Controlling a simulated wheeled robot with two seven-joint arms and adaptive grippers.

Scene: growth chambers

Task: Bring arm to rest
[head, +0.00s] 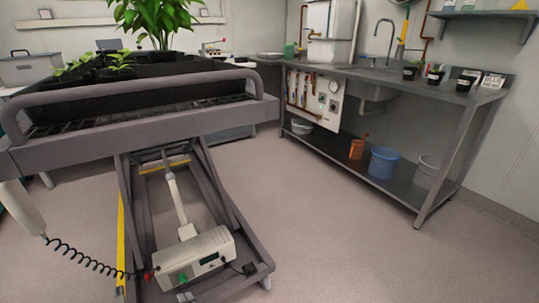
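Neither of my grippers shows in the head view, and no part of my arms can be made out for sure. What they hold, if anything, cannot be seen. A grey lift cart (150,125) stands close by at the left, with a raised top and a push rail. Seedling trays and a larger leafy plant (158,18) are on it.
A white pendant (22,208) hangs on a coiled cord beside the cart's motor box (196,258). A steel sink bench (420,85) runs along the right, with pots on top and a blue bucket (383,162) below. The floor (350,240) between is clear.

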